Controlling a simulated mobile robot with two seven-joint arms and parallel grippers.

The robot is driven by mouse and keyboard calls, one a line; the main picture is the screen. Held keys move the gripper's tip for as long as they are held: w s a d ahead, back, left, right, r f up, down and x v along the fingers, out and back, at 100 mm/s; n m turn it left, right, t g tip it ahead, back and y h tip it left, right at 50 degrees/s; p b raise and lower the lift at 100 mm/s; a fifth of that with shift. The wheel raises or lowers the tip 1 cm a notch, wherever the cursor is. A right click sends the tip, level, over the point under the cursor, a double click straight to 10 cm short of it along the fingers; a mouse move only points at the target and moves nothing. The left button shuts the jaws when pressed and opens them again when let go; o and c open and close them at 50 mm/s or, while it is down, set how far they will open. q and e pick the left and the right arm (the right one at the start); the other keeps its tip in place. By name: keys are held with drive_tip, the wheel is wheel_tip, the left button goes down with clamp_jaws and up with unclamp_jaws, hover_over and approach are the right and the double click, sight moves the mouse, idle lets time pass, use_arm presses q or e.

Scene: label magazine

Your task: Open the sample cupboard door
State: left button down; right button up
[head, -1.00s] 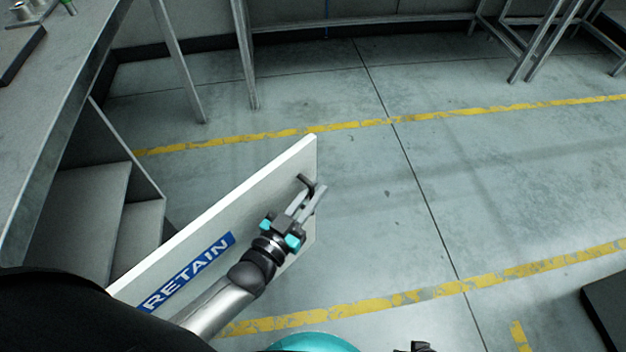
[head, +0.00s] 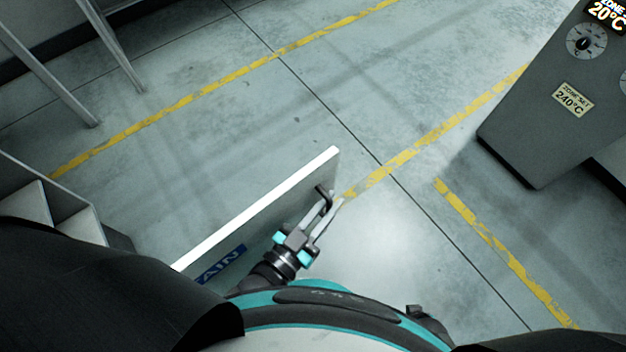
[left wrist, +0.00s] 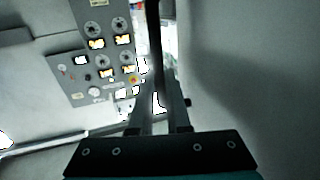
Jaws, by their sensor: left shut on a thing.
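The sample cupboard door (head: 272,222) stands swung out from the cupboard (head: 80,226), whose open front and inner shelves show at the left edge of the head view. The door's top edge is white, and its blue label shows only the letters "AIN"; the rest is hidden behind my body. My left gripper (head: 325,214) is shut on the dark door handle (head: 320,189) near the door's free edge. In the left wrist view the dark handle bar (left wrist: 153,35) runs between the fingers (left wrist: 160,108). My right gripper is not seen.
A grey oven-like cabinet (head: 545,110) with dials and a "240°C" plate stands at the upper right. Metal table legs (head: 112,45) stand at the upper left. The floor between, with yellow lines, is clear.

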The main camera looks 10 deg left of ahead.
use_arm(q)
drive_tip(key=shift+s+d+m+h, duration=0.3)
drive_tip(key=shift+s+d+h, duration=0.1)
drive_tip(key=shift+s+d, duration=0.55)
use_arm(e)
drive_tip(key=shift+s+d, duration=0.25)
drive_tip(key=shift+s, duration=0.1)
use_arm(q)
drive_tip(key=shift+a, duration=0.1)
drive_tip(key=c, duration=1.2)
unclamp_jaws()
drive_tip(key=shift+o, duration=0.2)
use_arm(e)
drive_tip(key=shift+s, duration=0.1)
